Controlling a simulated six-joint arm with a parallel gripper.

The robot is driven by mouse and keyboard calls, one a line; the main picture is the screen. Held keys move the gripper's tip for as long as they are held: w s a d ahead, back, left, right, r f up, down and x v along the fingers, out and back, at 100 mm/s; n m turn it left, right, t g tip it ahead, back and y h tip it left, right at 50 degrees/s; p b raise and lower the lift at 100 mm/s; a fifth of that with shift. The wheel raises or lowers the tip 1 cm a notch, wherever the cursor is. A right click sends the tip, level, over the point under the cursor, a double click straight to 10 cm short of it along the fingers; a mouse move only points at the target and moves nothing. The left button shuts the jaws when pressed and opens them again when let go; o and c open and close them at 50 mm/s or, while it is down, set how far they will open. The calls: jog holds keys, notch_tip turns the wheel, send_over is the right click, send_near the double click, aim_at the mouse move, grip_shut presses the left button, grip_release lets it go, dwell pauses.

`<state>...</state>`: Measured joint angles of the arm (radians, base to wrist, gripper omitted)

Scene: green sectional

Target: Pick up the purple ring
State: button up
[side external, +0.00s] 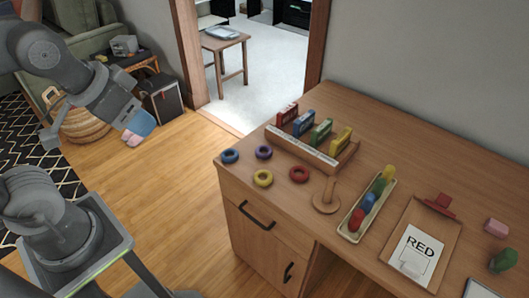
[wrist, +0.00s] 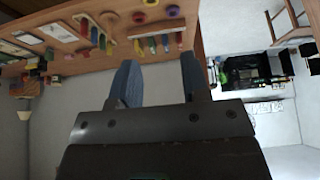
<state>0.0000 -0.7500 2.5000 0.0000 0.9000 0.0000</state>
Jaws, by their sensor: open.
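The purple ring (side external: 263,152) lies flat on the wooden desk, near its left end, between the blue ring (side external: 229,156) and the rack. In the wrist view, which is upside down, the purple ring (wrist: 173,11) is small near the top edge. My gripper (side external: 133,139) is open and empty, over the floor left of the desk and well apart from the ring. In the wrist view the two blue fingers of my gripper (wrist: 158,72) are spread, with nothing between them.
A yellow ring (side external: 263,178) and a red ring (side external: 299,174) lie close to the purple one. A wooden rack (side external: 311,152) with coloured blocks stands behind. A peg stand (side external: 327,197), a block tray (side external: 351,236) and a clipboard (side external: 444,228) are to the right.

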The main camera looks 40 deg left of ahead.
jog(key=shift+o, duration=0.4)
jog(key=o, duration=0.8)
jog(key=m+g, duration=0.6)
jog(key=m, duration=1.1)
send_over(264, 148)
jog(key=s+d, duration=0.1)
jog(key=s, duration=0.1)
jog(key=f, duration=2.8)
jog(key=shift+w+f, duration=0.25)
jog(key=shift+f, duration=0.1)
jog(key=shift+w+f, duration=0.15)
jog(key=shift+f, duration=2.75)
